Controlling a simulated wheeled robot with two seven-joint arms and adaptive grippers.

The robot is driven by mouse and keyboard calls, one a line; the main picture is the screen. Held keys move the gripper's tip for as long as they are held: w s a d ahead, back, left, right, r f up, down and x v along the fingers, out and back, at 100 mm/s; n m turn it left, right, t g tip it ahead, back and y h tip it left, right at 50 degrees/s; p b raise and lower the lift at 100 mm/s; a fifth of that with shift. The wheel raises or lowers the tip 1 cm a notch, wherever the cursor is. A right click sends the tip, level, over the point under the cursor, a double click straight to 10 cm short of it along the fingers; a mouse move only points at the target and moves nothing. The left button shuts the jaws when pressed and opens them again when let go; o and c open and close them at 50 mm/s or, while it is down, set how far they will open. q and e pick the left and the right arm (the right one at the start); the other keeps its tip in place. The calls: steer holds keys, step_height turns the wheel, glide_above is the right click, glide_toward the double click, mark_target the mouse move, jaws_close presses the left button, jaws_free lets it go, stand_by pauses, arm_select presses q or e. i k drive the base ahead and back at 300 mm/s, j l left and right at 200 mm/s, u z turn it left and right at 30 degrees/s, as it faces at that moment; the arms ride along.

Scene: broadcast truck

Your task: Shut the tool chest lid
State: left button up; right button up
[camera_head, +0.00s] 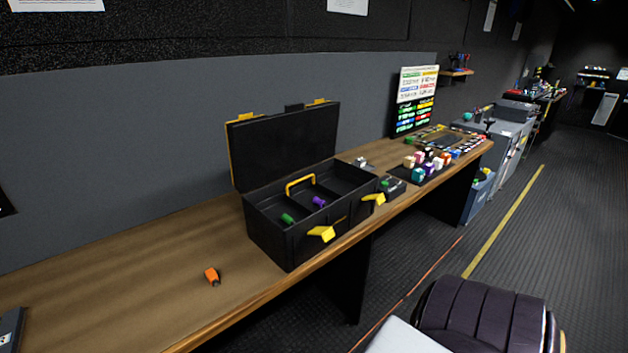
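The black tool chest (290,245) stands on the wooden bench, near its front edge. Its lid (285,150) is open and stands up at the back, toward the grey wall panel. Yellow latches (321,234) on the front hang outward. Inside are a tray with a yellow handle (300,184), a green piece (288,219) and a purple piece (319,201). Neither of my grippers shows in the head view.
An orange block (212,276) lies on the bench (120,290) left of the chest. Several coloured blocks (430,163) sit on a dark mat to the right, near a screen (414,102). A dark padded seat (485,315) stands at lower right. The ribbed floor in front is partly clear.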

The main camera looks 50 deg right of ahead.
mark_target(264, 149)
steer(key=i+z, duration=0.1)
steer(key=z, duration=0.35)
steer(key=i+j+z, duration=0.1)
steer(key=z, duration=0.35)
steer(key=i+j+z, duration=0.1)
steer(key=z, duration=0.3)
steer(key=i+j+z, duration=0.1)
steer(key=z, duration=0.35)
